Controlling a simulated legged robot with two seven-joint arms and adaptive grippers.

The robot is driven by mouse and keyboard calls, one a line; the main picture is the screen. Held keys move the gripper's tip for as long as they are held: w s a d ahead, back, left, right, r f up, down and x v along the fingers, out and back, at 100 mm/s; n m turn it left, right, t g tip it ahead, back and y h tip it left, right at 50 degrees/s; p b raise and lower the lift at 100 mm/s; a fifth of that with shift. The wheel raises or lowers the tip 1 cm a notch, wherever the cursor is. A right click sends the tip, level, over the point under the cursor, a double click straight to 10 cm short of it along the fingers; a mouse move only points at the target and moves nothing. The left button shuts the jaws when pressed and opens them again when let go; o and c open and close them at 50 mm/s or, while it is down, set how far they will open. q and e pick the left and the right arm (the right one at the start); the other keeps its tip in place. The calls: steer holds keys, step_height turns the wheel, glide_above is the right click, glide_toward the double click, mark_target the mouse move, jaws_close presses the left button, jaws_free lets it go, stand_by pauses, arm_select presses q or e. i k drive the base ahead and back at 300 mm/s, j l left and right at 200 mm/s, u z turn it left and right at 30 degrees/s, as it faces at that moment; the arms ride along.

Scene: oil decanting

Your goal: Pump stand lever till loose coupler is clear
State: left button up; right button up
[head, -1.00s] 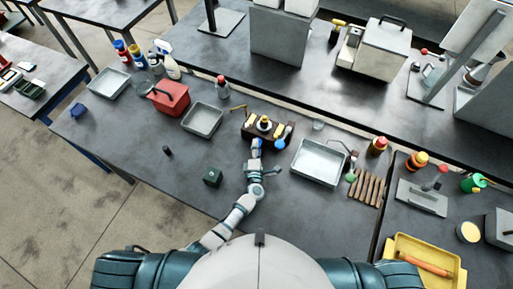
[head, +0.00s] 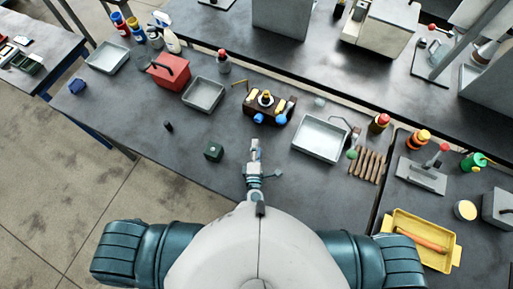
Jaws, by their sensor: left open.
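A dark brown stand (head: 256,107) sits on the grey bench near the middle of the head view. It carries a yellow-topped fitting (head: 266,97) and has two blue parts (head: 258,118) (head: 281,119) at its front edge. They look like couplers, but I cannot tell which one is loose. I cannot make out a lever on it for sure. My left gripper (head: 255,145) is open and empty. It is in front of the stand, apart from it, with bare bench between. My right gripper is out of the picture.
A dark green block (head: 213,151) is left of my left gripper. A metal tray (head: 320,138) is to the right, a smaller one (head: 203,94) and a red box (head: 168,69) to the left. A red-knobbed lever device (head: 420,176) is far right. The bench front is mostly clear.

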mark_target(281, 120)
steer(key=k, duration=1)
